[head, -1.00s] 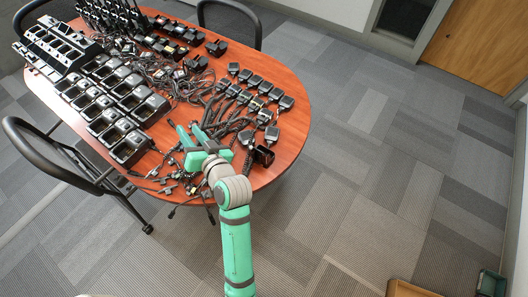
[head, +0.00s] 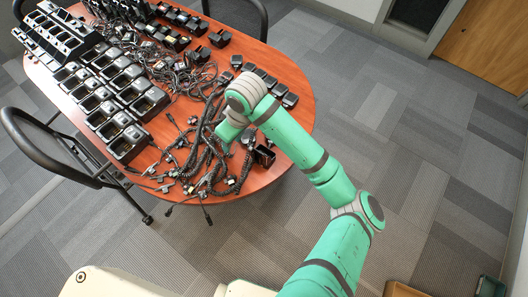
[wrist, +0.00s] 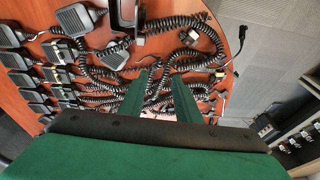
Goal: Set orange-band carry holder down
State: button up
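My gripper (head: 229,131) is above the cable heap near the table's right end, pointing down; its tips are hard to make out in the head view. In the wrist view its two green fingers (wrist: 160,84) are apart, with only cords showing in the gap. A black open-topped holder (head: 264,157) stands on the table near its edge, to the right of my gripper and apart from it. Probably the same holder (wrist: 124,14) is cut by the top of the wrist view. I cannot make out an orange band on it.
Coiled cords (head: 210,163) cover the table (head: 180,188) around my gripper. Several speaker microphones (head: 270,80) lie along the right side. Charger trays (head: 125,135) fill the left. A chair (head: 60,165) stands at the left. Carpet is open to the right.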

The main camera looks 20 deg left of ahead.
aim_at(258, 162)
jog(key=w+d+h, duration=0.1)
jog(key=d+h, duration=0.2)
jog(key=d, duration=0.4)
jog(key=f, duration=1.1)
jog(key=shift+w+d, duration=0.2)
jog(key=shift+d, duration=0.05)
jog(key=shift+s+r, duration=0.1)
grip_shut()
